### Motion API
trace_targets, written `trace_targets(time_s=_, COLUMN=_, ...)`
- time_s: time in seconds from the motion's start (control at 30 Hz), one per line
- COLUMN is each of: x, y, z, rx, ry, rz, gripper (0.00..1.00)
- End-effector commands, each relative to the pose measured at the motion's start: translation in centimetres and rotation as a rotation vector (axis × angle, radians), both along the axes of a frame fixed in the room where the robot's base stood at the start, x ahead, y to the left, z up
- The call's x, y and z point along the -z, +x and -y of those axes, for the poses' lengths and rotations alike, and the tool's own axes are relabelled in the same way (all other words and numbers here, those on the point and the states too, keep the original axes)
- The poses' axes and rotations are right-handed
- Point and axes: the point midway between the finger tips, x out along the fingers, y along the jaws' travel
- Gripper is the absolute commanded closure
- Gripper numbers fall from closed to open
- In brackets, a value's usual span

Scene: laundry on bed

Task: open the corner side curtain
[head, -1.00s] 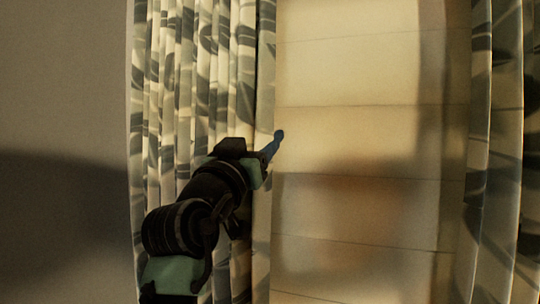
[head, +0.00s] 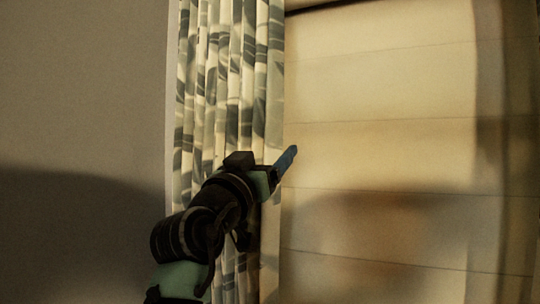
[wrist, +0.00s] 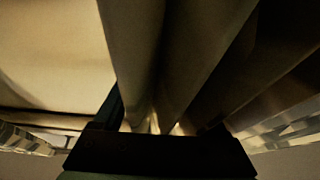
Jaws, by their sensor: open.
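The patterned curtain (head: 228,80), white with grey-green leaf shapes, hangs in tight vertical folds at the left side of the window in the head view. My gripper (head: 285,158) is at the curtain's right edge, with one blue finger showing in front of the pale blind. The other finger is hidden in the head view. In the wrist view, curtain folds (wrist: 155,60) run down between the two dark fingers of my gripper (wrist: 163,122). The gripper is open. I cannot tell whether the fingers touch the cloth.
A pale panelled blind (head: 400,90) covers the window to the right of the curtain. A plain grey wall (head: 80,90) lies to the left, with a dark shadow on its lower part. No obstacle shows in front of the blind.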

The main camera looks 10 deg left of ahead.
Motion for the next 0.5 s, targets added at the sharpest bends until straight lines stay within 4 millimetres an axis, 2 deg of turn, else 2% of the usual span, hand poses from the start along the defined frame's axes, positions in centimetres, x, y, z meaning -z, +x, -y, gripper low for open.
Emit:
trace_targets(time_s=0.33, x=0.0, y=-0.1, z=0.0, rx=0.001, ry=0.001, rz=0.001, gripper=0.15)
trace_targets(time_s=0.5, x=0.7, y=-1.1, z=-0.3, rx=-0.001, ry=0.002, rz=0.004, gripper=0.15)
